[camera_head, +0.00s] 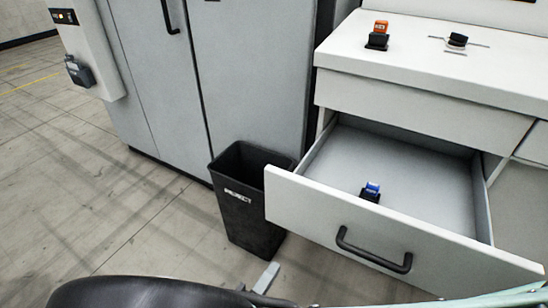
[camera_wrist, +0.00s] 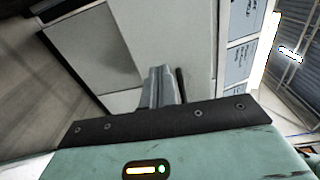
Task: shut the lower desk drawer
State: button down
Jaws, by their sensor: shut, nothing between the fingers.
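The lower desk drawer (camera_head: 350,220) is pulled well out in the head view, with its black bar handle (camera_head: 374,250) on the white front. A small blue-and-black stamp (camera_head: 371,192) lies inside it. My gripper (camera_head: 266,277) shows as a grey tip at the bottom of the head view, below and left of the handle in the picture. In the wrist view my gripper (camera_wrist: 161,72) has its two grey fingers together and empty, in front of a pale panel. A dark bar (camera_wrist: 181,85) shows just right of the fingers. Contact with the drawer cannot be told.
A black bin (camera_head: 245,200) stands close to the drawer's left side. Grey cabinets (camera_head: 245,70) are behind it. An orange-topped stamp (camera_head: 378,36) and a small black-topped item (camera_head: 457,40) are on the desk top (camera_head: 430,70). The floor at left is clear.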

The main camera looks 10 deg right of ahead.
aim_at(303, 218)
jog(key=shift+n+t, duration=0.5)
jog(key=x, duration=0.4)
jog(key=b+x, duration=0.1)
jog(key=x, duration=0.3)
jog(key=f+x, duration=0.1)
jog(key=x, duration=0.4)
jog(key=shift+w+a+b, duration=0.1)
jog(key=shift+a+b, duration=0.15)
jog(key=shift+b, duration=0.15)
jog(key=shift+w+d, duration=0.1)
jog(key=shift+w, duration=0.05)
jog(key=shift+r, duration=0.1)
jog(key=shift+w+d, duration=0.4)
jog(key=shift+w, duration=0.15)
jog(key=p+x, duration=0.1)
jog(key=x, duration=0.9)
jog(key=p+x, duration=0.1)
jog(key=x, duration=1)
jog(key=f+p+x, duration=0.1)
jog(key=x, duration=0.9)
jog(key=shift+w, duration=0.25)
jog(key=shift+w+d+r, duration=0.1)
jog(key=shift+w+r, duration=0.1)
jog(key=shift+w, duration=0.05)
jog(key=shift+r, duration=0.1)
